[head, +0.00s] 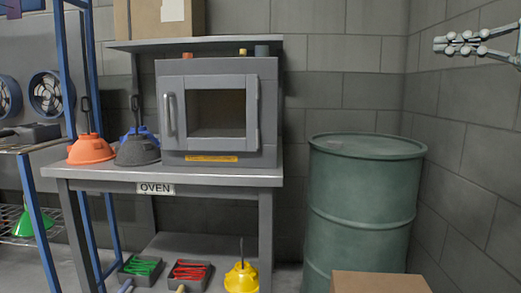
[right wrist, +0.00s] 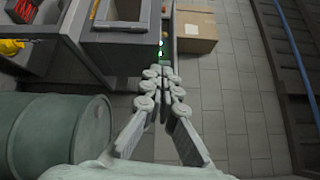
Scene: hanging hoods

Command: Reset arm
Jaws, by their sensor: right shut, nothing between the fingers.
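My right gripper (head: 462,43) shows at the upper right of the head view, in front of the grey block wall and above the green drum. Its fingers are together with nothing between them. In the right wrist view the same gripper (right wrist: 162,75) points away over the floor, fingertips together and empty. My left gripper is in neither view.
A green drum (head: 362,215) stands right of the bench (head: 220,179) with a grey oven (head: 218,110). Orange (head: 91,149) and dark grey hoods (head: 137,151) stand left of the oven. A cardboard box (head: 380,282) is at the bottom; a yellow hood (head: 241,279) is below.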

